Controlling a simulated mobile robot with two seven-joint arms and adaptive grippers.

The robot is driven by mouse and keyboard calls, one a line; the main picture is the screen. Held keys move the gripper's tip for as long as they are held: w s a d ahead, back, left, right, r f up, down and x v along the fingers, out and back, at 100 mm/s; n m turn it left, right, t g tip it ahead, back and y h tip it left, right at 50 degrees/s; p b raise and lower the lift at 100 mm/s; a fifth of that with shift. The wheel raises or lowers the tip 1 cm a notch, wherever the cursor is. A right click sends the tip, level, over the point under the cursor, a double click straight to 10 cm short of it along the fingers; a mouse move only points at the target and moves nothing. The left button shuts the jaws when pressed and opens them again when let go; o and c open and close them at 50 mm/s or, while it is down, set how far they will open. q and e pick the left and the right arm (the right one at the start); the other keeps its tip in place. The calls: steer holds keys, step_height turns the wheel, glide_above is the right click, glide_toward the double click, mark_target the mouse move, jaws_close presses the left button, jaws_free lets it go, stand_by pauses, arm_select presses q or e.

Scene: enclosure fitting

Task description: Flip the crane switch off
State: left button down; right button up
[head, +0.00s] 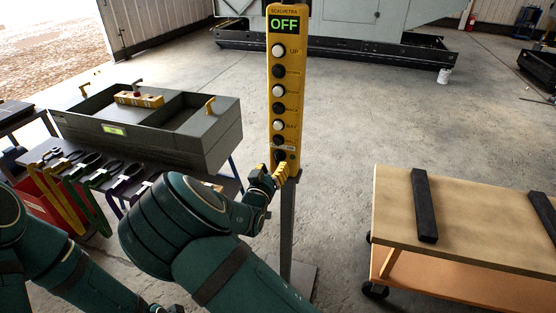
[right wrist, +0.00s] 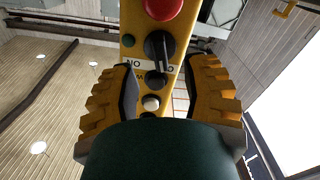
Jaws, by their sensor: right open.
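The yellow crane control box (head: 273,75) stands upright on a grey post, its display (head: 283,23) reading OFF in green. A black rotary switch (right wrist: 158,47) with a pointer ridge shows in the right wrist view, near a red button (right wrist: 162,8) and a partly hidden white label. My right gripper (head: 277,172) is at the low end of the box. In the right wrist view its yellow fingers (right wrist: 160,75) are open, one on each side of the switch. I cannot tell whether they touch it. My left arm shows at the lower left; its gripper is not visible.
A grey tray (head: 216,140) stands on a tool bench at the left, with several tools along its front. A wooden-topped cart (head: 480,215) with dark bars stands at the right. Open concrete floor lies behind the post and between it and the cart.

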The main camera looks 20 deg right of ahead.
mark_target(277, 160)
steer(key=shift+x, duration=2.55)
jaws_close()
